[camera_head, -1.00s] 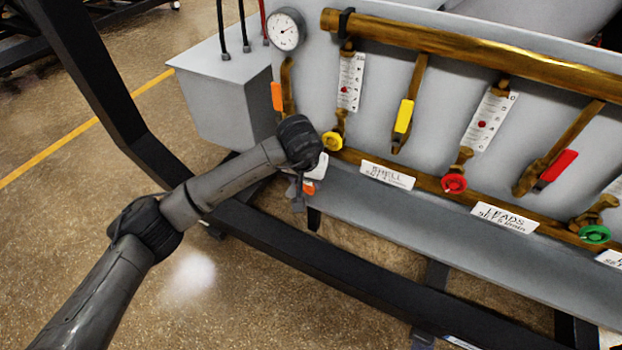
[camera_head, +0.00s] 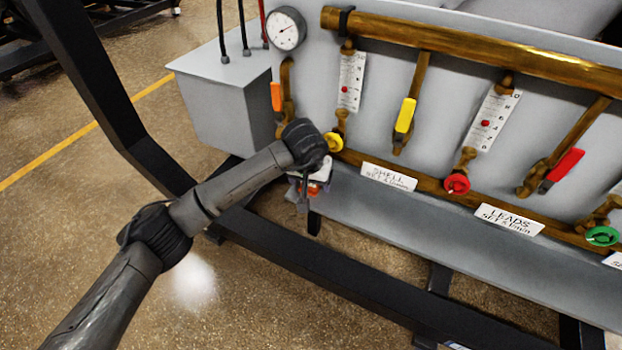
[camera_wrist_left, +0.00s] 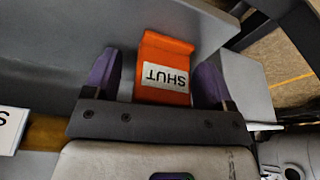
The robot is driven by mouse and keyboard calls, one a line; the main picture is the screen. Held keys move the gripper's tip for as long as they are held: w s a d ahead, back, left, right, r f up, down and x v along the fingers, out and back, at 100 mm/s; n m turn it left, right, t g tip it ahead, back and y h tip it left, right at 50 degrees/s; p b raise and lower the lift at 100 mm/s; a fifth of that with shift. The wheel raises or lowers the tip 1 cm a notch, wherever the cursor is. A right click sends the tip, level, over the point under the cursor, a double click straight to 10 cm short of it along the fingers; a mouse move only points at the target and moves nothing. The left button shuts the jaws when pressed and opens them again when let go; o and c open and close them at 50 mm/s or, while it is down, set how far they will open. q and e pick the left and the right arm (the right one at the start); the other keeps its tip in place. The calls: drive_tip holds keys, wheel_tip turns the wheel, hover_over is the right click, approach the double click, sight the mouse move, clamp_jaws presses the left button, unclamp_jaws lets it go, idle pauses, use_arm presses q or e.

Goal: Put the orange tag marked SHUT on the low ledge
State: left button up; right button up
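The orange tag (camera_wrist_left: 165,68) with a white label reading SHUT is between the two purple fingers of my left gripper (camera_wrist_left: 160,75) in the left wrist view. A gap shows between the tag and the left-hand finger; the right-hand finger is very close to the tag's edge. The fingers look open around it. In the head view my left gripper (camera_head: 303,192) points down at the left end of the low grey ledge (camera_head: 450,240), with a bit of orange (camera_head: 314,188) showing beneath the wrist. Whether the tag rests on the ledge is hard to tell. My right gripper is out of view.
Above the ledge run a brass pipe (camera_head: 470,52), flow gauges, and yellow and red lever valves. A yellow knob (camera_head: 333,142) is close to my left wrist. White signs, one reading SHELL (camera_head: 388,177), sit along the ledge's back. The ledge is clear to the right.

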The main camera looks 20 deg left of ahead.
use_arm(q)
drive_tip(key=p+v, duration=0.5)
drive_tip(key=v, duration=0.7)
drive_tip(key=shift+r, duration=0.15)
